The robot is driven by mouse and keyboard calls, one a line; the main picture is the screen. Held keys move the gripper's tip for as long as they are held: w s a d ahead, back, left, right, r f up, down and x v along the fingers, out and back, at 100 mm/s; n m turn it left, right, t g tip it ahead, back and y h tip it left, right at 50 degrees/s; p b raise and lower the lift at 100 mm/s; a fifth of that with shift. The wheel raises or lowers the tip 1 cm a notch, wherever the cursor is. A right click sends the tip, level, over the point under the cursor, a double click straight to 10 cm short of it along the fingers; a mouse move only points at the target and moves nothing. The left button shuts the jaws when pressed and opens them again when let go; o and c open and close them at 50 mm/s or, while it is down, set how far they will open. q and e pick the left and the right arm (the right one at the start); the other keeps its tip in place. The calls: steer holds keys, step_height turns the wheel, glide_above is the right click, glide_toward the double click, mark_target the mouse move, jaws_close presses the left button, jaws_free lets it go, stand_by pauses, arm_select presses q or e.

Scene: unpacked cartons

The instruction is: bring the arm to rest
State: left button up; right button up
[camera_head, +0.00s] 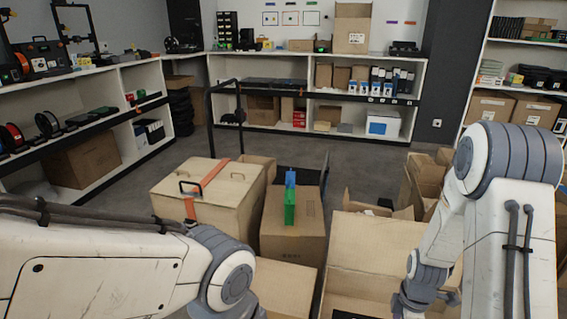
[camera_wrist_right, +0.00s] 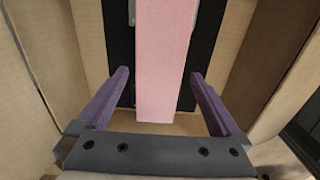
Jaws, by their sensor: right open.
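My right gripper (camera_wrist_right: 160,73) is open in the right wrist view, its two purple fingers spread apart. A pink block (camera_wrist_right: 164,60) stands out between and beyond the fingers, with a gap on each side. It lies over a dark item in an open carton (camera_head: 375,255), whose cardboard walls show at both sides of the wrist view. In the head view my right arm reaches down from the right towards this carton; its fingers are hidden there. My left arm crosses the lower left, and its gripper is out of the picture.
Shelves (camera_head: 315,98) line the walls. Open grey floor (camera_head: 350,165) lies behind the cartons.

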step_height(320, 180, down, 4)
steer(key=shift+f+b, duration=0.1)
steer(key=shift+b, duration=0.65)
steer(key=r+p, duration=0.2)
steer(key=r, duration=0.1)
steer(key=r+p, duration=0.1)
steer(key=r, duration=0.1)
steer(key=shift+s+d+r, duration=0.1)
steer(key=shift+s+r, duration=0.05)
steer(key=shift+s, duration=0.15)
steer(key=s+d+r+p, duration=0.3)
steer(key=s+r+p, duration=0.4)
steer(key=s+p, duration=0.65)
steer(key=w+a+r+m+b, duration=0.2)
steer(key=w+a+m+b, duration=0.1)
steer(key=w+m, duration=0.3)
steer(key=w+a+r+m+b, duration=0.3)
steer(key=w+a+m, duration=0.3)
steer(key=w, duration=0.5)
steer(key=shift+a, duration=0.2)
